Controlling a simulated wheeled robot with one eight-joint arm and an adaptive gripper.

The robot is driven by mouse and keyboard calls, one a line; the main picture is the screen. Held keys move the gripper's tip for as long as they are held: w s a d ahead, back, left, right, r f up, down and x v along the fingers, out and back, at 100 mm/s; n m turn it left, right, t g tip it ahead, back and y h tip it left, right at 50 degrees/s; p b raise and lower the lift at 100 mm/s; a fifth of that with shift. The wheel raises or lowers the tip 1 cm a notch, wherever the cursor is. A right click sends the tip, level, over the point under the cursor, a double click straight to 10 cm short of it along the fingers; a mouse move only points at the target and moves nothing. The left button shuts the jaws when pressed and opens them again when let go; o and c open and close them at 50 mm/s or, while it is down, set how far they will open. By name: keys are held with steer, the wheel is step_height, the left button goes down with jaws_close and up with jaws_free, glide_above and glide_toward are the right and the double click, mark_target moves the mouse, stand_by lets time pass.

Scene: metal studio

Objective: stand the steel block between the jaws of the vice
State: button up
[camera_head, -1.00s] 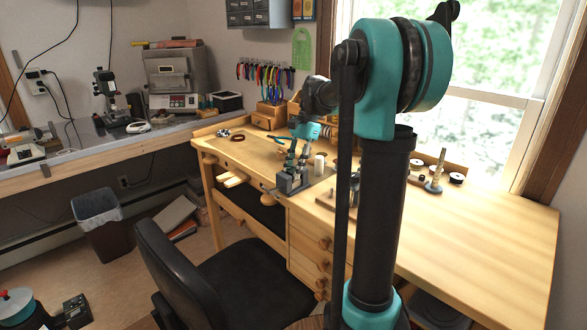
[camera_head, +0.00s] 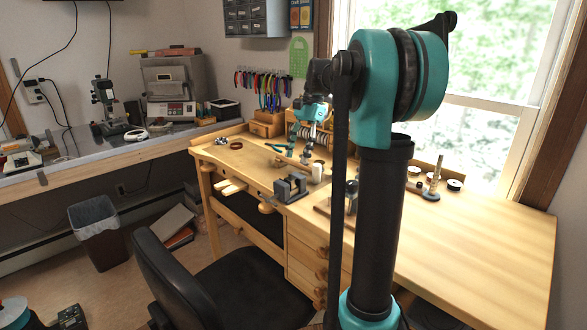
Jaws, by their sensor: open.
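The grey vice (camera_head: 291,188) stands at the front edge of the wooden workbench, left of my upright arm column. Its jaws face upward, and a grey shape shows between them. It is too small to tell whether that is the steel block, and I cannot pick the block out surely elsewhere. My gripper (camera_head: 306,158) is open. It hangs behind and above the vice, slightly to its right and apart from it. My arm hides part of the bench to the right.
A white cylinder (camera_head: 318,172) stands right of the vice. Teal-handled pliers (camera_head: 279,147) lie behind it. A wooden stand with metal parts (camera_head: 350,198) is partly behind my arm. A black chair (camera_head: 220,270) stands in front.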

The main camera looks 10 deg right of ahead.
steer(key=shift+v, duration=2.15)
